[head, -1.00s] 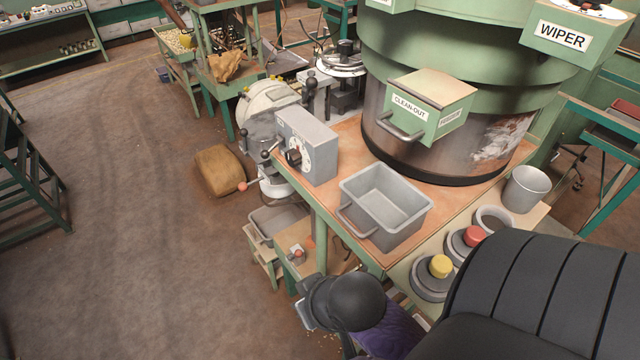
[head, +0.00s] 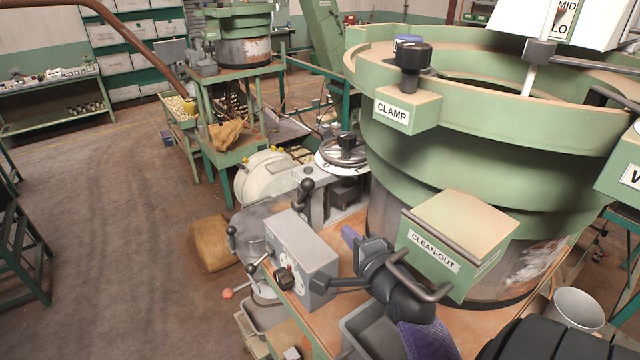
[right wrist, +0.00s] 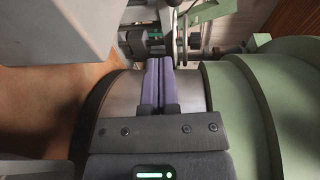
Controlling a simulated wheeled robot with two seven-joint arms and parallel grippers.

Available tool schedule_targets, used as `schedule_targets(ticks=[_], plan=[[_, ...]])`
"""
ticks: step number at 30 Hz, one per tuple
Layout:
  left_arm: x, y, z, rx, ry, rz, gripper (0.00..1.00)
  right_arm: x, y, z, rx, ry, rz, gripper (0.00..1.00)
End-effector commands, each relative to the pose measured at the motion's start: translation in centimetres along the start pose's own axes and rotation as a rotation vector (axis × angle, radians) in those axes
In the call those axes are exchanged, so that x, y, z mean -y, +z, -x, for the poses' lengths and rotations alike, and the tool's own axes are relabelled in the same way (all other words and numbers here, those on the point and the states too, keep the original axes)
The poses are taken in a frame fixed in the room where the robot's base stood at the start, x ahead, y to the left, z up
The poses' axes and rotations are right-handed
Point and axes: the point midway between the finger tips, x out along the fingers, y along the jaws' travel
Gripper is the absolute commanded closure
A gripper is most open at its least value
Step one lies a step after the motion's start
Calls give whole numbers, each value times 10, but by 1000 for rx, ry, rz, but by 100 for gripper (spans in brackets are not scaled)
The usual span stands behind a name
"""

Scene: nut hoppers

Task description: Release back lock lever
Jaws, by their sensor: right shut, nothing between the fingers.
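Several levers stand on the machine behind the grey dial box; no label shows which is the back lock lever. One upright lever with a black ball (head: 305,186) stands behind the box, and another black-knobbed lever (head: 231,230) is further left. My right gripper (head: 350,236) has purple fingers and is between the dial box and the clean-out box, short of the levers. In the right wrist view its shut, empty fingers (right wrist: 158,80) point at dark rods and knobs (right wrist: 135,40), with a gap apparent. My left gripper is not in view.
The grey dial box (head: 300,258) is close on the left of my right gripper. The green clean-out box (head: 455,240) with its handle is close on the right, before the large green bowl (head: 470,150). A handwheel (head: 345,150) stands behind. A grey bin (head: 365,335) is below my arm.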

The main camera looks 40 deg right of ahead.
Motion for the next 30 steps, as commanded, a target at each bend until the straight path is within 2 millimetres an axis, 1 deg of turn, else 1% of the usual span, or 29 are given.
schedule_targets(ticks=[6, 8, 10, 11, 19, 21, 23, 24, 27, 30], plan=[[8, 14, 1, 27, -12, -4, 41, 0, 0, -1, 1, 1, 1, 100], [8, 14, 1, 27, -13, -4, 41, 0, 0, -4, 1, 1, 2, 100], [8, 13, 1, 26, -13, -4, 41, 0, 0, -12, 1, 0, 2, 100], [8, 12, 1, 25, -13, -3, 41, 0, 0, -18, 1, 0, 2, 100], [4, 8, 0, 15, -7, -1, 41, 0, 0, -77, 1, 1, 3, 100], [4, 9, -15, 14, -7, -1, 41, -5, 1, -92, 1, -3, 2, 100], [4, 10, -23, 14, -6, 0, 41, -5, 0, -105, 0, -2, 3, 100], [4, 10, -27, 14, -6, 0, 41, -2, 0, -111, 1, -4, 3, 100], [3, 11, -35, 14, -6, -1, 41, 3, 0, -125, 1, -1, 3, 100], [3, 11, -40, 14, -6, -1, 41, 8, 0, -134, 1, 0, 3, 100]])
